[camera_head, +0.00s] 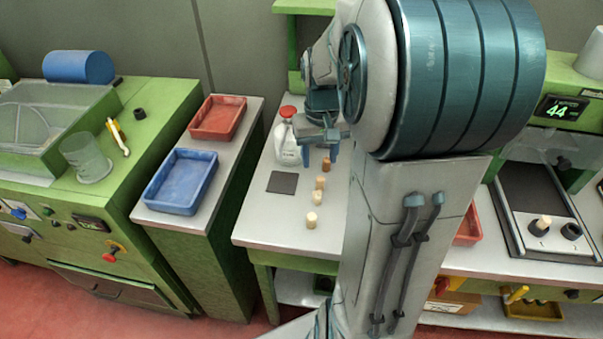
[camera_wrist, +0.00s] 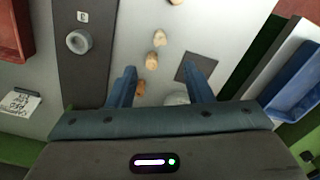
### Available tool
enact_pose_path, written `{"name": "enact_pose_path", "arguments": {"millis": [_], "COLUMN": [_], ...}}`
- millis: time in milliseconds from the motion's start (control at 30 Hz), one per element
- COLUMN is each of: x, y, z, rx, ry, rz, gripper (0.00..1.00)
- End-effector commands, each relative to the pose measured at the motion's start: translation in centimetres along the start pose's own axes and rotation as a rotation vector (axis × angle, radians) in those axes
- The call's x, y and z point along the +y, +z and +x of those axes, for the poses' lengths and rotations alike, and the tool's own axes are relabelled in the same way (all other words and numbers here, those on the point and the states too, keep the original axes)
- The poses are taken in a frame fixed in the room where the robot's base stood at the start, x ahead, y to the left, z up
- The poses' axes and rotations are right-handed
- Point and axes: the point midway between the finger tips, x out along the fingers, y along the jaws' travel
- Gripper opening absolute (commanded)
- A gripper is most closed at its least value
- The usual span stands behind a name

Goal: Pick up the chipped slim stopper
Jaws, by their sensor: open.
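Several cork stoppers stand in a loose row on the pale worktop, from a browner one (camera_head: 326,163) at the back, past two in the middle (camera_head: 320,183) (camera_head: 317,197), to a pale one (camera_head: 311,220) in front. I cannot tell which is chipped and slim. My gripper (camera_head: 320,150) is open and empty, at the back end of the row. In the wrist view its fingers (camera_wrist: 159,69) are spread wide. The brown stopper (camera_wrist: 140,88) shows by the left finger, with others (camera_wrist: 154,63) (camera_wrist: 160,38) farther out. I cannot tell its height above them.
A white bottle with a red cap (camera_head: 289,148) stands close by my gripper. A dark square mat (camera_head: 283,182) lies left of the row. Blue (camera_head: 181,180) and red (camera_head: 218,118) trays stand on the counter farther left. My arm hides the worktop right of the row.

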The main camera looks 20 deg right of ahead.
Motion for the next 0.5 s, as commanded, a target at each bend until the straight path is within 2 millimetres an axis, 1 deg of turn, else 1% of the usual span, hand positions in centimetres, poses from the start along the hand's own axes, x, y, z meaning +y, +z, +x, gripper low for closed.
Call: {"name": "enact_pose_path", "arguments": {"millis": [33, 167, 400, 500], "x": [0.3, 0.5, 0.5, 0.5], "y": [-0.2, -0.4, -0.3, -0.3], "z": [0.3, 1.9, 6.6, 8.0], "rx": [-0.007, -0.013, -0.014, -0.012], "ry": [-0.003, -0.005, -0.005, -0.005], "rz": [0.006, 0.008, 0.008, 0.008], "gripper": [0.46, 0.46, 0.46, 0.46]}}
